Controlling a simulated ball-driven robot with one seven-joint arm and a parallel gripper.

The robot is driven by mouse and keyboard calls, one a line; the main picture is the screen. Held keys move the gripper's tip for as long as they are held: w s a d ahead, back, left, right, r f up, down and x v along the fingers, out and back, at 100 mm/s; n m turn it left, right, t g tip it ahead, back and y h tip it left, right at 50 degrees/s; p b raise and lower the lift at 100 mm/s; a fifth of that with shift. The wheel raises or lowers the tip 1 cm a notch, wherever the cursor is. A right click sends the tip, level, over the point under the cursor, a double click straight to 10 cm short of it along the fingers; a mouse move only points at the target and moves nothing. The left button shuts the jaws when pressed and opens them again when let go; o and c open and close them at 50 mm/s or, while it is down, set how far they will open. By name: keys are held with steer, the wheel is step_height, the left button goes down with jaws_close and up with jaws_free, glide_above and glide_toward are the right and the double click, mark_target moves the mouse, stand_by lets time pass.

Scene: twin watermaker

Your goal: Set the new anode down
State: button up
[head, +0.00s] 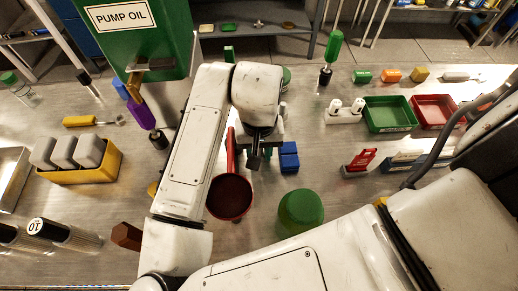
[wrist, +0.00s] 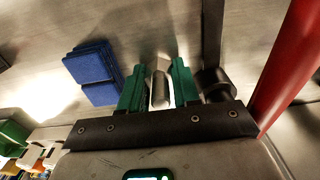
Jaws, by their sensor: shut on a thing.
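My gripper (wrist: 160,80) is shut, with its green fingers on either side of a short pale-grey rod, apparently the new anode (wrist: 160,90). In the head view my gripper (head: 257,160) is above the bench, between the red ladle and the blue blocks. The anode cannot be made out there. The wrist view shows the bench beyond the fingertips; whether the rod touches it I cannot tell. A dark round part (wrist: 214,84) is just right of the fingers.
Blue blocks (head: 289,157) lie close right of my gripper. A red ladle (head: 230,196) is left, its handle (wrist: 288,62) near the fingers. A green cylinder (head: 300,213) stands nearer. A white holder (head: 345,117), green tray (head: 389,128) and red tray (head: 433,111) are farther right.

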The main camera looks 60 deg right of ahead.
steer(key=shift+f, duration=0.1)
steer(key=o, duration=0.6)
steer(key=shift+f, duration=0.1)
steer(key=o, duration=0.5)
steer(key=shift+c, duration=0.2)
